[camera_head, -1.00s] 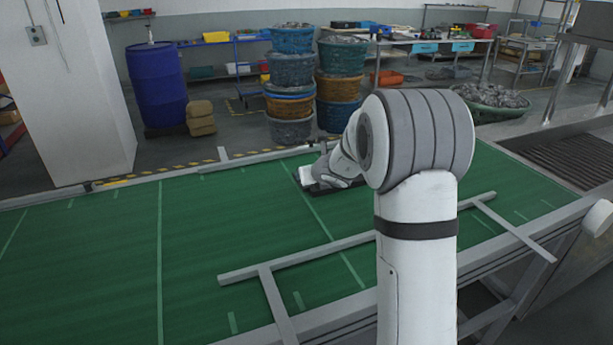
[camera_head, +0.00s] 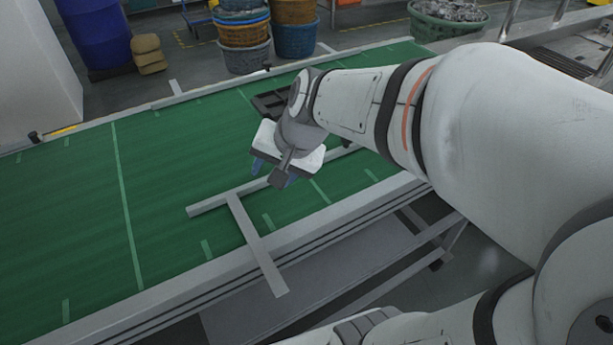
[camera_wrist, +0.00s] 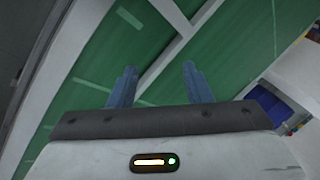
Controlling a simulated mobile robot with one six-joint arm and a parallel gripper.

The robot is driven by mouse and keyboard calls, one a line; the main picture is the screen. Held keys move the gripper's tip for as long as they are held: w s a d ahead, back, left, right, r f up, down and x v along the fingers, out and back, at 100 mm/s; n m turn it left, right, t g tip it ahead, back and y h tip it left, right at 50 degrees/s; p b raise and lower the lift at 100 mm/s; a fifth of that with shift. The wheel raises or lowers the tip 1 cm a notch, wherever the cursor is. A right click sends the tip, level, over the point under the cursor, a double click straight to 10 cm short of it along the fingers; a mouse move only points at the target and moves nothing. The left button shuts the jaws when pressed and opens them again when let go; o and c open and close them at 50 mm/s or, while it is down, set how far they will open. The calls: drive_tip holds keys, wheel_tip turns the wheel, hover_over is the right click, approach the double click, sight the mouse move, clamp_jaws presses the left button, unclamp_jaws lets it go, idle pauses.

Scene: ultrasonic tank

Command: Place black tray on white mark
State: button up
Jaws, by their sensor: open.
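The black tray (camera_head: 266,104) lies on the green conveyor belt near its far side, partly hidden behind my wrist. My gripper (camera_head: 273,174) hangs over the near part of the belt, on the near side of the tray and apart from it. Its two blue fingers are spread with nothing between them, as the wrist view (camera_wrist: 158,70) also shows. The tray does not show in the wrist view. Several pale lines and short marks cross the belt, such as a long line (camera_head: 122,190) left of my gripper. I cannot tell which is the white mark.
A grey rail frame (camera_head: 238,205) lies across the near part of the belt, beside and below my gripper. A low rail runs along the belt's far edge. Stacked baskets (camera_head: 243,45) and a blue barrel (camera_head: 95,35) stand beyond it. The belt's left part is clear.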

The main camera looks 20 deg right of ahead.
drive_tip(key=s+d+f+n+g+h, duration=0.1)
drive_tip(key=s+d+n+h, duration=0.2)
drive_tip(key=s+d+n, duration=0.2)
drive_tip(key=s, duration=0.3)
drive_tip(key=shift+s+d+f+n, duration=0.35)
drive_tip(key=shift+d+n, duration=0.05)
